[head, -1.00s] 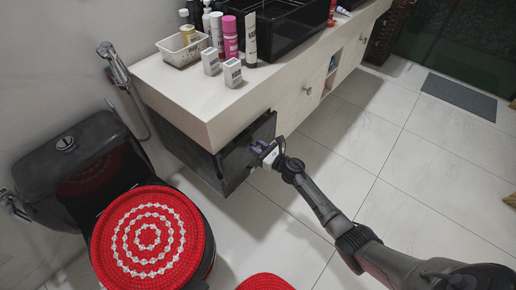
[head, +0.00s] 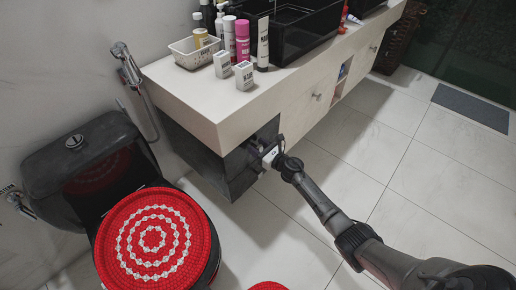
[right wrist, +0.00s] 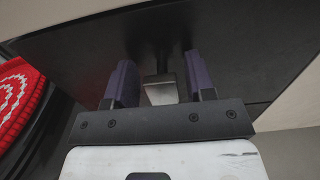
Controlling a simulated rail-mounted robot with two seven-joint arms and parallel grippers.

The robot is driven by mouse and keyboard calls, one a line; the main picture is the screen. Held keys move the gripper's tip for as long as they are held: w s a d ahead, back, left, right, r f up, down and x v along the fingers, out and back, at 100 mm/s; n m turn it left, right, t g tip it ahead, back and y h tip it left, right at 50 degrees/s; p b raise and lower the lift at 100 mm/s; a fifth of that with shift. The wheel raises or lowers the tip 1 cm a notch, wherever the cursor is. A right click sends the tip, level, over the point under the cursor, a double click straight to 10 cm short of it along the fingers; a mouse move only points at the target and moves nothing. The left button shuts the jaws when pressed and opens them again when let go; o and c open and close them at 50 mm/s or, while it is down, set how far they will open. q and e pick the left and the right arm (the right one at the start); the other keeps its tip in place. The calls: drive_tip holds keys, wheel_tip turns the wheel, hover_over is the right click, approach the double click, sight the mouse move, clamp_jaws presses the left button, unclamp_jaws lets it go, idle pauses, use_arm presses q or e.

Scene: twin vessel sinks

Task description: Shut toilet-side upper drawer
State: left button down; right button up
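The toilet-side upper drawer has a dark front (head: 237,169) under the pale countertop, beside the toilet. It looks close to the cabinet face; any small remaining gap is hard to judge. My right gripper (head: 265,151) is at this front, with its fingers mostly hidden in the head view. In the right wrist view, the two purple fingers of the right gripper (right wrist: 160,66) are apart, one on each side of the grey drawer handle (right wrist: 160,90). A gap shows between the handle and each finger. The dark front (right wrist: 250,65) fills the view behind them. My left gripper is out of view.
The black toilet (head: 80,150) with a red-and-white lid cover (head: 152,240) stands left of the cabinet. Bottles and a white basket (head: 193,50) stand on the countertop (head: 185,100). A red mat (head: 268,286) lies at the bottom edge. The tiled floor at right is mostly clear.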

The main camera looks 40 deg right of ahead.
drive_tip(key=shift+o, duration=0.3)
drive_tip(key=shift+s+d, duration=0.1)
drive_tip(key=shift+s, duration=0.15)
drive_tip(key=shift+s+r, duration=0.1)
drive_tip(key=shift+s, duration=0.1)
drive_tip(key=s+d+p, duration=0.1)
drive_tip(key=s+p, duration=0.3)
drive_tip(key=s, duration=0.9)
drive_tip(key=shift+d, duration=0.25)
